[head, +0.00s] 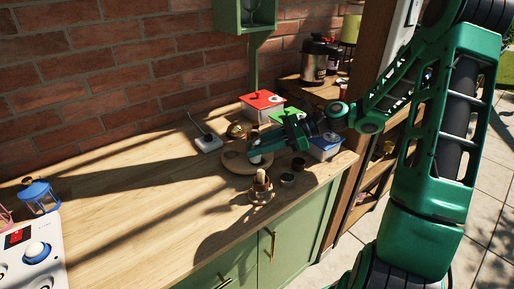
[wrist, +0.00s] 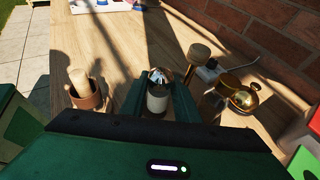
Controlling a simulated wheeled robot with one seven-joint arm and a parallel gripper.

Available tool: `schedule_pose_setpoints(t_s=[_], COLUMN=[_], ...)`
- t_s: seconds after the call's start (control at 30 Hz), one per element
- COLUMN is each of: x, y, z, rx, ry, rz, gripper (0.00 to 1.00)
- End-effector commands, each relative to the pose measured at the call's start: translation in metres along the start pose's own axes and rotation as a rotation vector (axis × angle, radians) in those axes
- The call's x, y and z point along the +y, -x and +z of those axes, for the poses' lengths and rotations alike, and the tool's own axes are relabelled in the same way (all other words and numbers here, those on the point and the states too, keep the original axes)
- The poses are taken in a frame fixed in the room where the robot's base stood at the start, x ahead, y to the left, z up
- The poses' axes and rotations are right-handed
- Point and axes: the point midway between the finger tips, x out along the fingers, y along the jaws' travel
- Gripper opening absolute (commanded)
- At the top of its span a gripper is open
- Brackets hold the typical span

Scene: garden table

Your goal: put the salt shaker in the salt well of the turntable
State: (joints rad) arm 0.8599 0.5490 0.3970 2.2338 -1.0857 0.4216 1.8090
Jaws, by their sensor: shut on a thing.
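The salt shaker (wrist: 157,97), with a shiny metal top and a pale body, stands upright between the fingers of my gripper (wrist: 157,103) in the wrist view. My gripper is shut on it. In the head view my gripper (head: 259,148) is over the right part of the round wooden turntable (head: 233,164), and the pale shaker shows small at its fingertips. The salt well is hidden behind the gripper and shaker. I cannot tell whether the shaker's base touches the turntable.
A mortar with a pestle (head: 261,190) stands in front of the turntable, with small dark jars (head: 288,178) to its right. A gold dome (head: 237,130) and a white device with a cable (head: 208,143) are behind. Lidded boxes (head: 262,106) stand behind right. The counter's left middle is clear.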

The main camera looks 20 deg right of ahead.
Motion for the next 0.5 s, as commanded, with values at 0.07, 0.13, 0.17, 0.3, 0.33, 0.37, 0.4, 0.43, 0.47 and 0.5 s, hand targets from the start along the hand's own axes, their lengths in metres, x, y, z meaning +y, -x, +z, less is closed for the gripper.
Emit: schedule_pose_setpoints(t_s=[0.07, 0.13, 0.17, 0.3, 0.33, 0.37, 0.4, 0.43, 0.47, 0.5], x=[0.0, 0.0, 0.0001, 0.0003, 0.0003, 0.0003, 0.0003, 0.0003, 0.0001, -0.0001], y=[0.0, -0.0001, -0.0001, -0.0001, -0.0002, -0.0002, 0.0, 0.0004, 0.0013, 0.0033], z=[-0.0055, -0.0058, -0.0056, -0.0045, -0.0044, -0.0043, -0.0041, -0.004, -0.0039, -0.0038], rx=[0.011, 0.011, 0.011, 0.009, 0.009, 0.009, 0.008, 0.008, 0.008, 0.008], ry=[-0.01, -0.011, -0.011, -0.009, -0.009, -0.008, -0.008, -0.008, -0.008, -0.007], rz=[-0.001, -0.001, -0.001, 0.0, 0.0, 0.0, 0.0, 0.0, -0.001, -0.001], gripper=[0.0, 0.35, 0.35, 0.35, 0.35, 0.35, 0.35, 0.35, 0.35, 0.35])
